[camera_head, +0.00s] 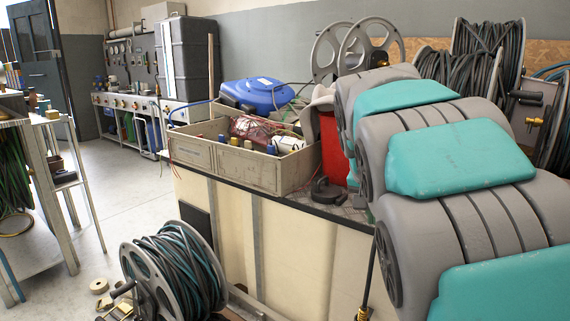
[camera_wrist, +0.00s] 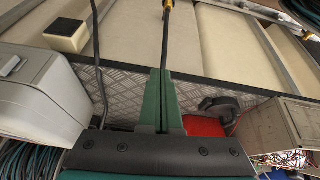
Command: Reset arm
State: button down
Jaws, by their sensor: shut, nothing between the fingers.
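My gripper (camera_wrist: 162,72) shows in the wrist view. Its two green fingers are pressed together with nothing between them, and a dark bar with screws lies behind them. The fingers are seen over the tread-plate bench top (camera_wrist: 125,92) and its front edge, beside a red container (camera_wrist: 205,126). I cannot tell how high they are above the bench.
A wooden crate (camera_head: 240,165) of small parts stands left of the red container (camera_head: 332,150). A hose reel (camera_head: 175,275) stands on the floor. Open floor (camera_head: 125,185) lies at left.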

jog(key=s+a+f+n+g+y, duration=0.1)
jog(key=s+f, duration=0.5)
jog(key=s, duration=0.6)
jog(key=s+a+f+n+g+y, duration=0.1)
jog(key=s+f+n+g, duration=0.2)
jog(key=s, duration=0.9)
jog(key=s+a+f+n+g+y, duration=0.1)
jog(key=s+a+f+n, duration=0.1)
jog(key=s+f, duration=0.7)
jog(key=s, duration=0.3)
jog(key=shift+s+f+g, duration=0.15)
jog(key=shift+f+g, duration=0.2)
jog(key=shift+g, duration=0.05)
